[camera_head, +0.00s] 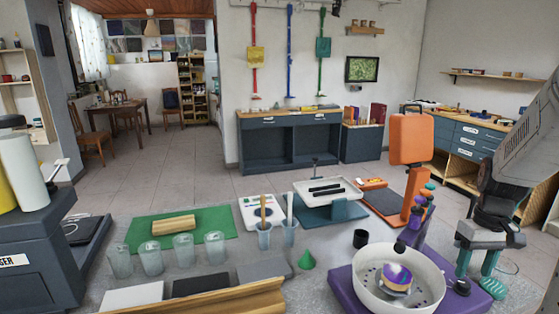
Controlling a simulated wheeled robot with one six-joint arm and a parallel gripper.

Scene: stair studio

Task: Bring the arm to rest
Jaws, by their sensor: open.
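My gripper (477,264) hangs at the right of the head view, at the end of my grey arm (520,140) that comes in from the right edge. Its two teal fingers point down and stand apart, with nothing visible between them. It is just right of a white round bowl (362,290) on a purple base (340,280). The bowl holds a small purple and orange piece (397,276). I cannot tell how high the fingertips are above the surface below.
An orange upright device (411,145) stands behind the bowl, left of my arm. A wooden edge (215,303) runs along the front. Open floor (205,180) lies beyond.

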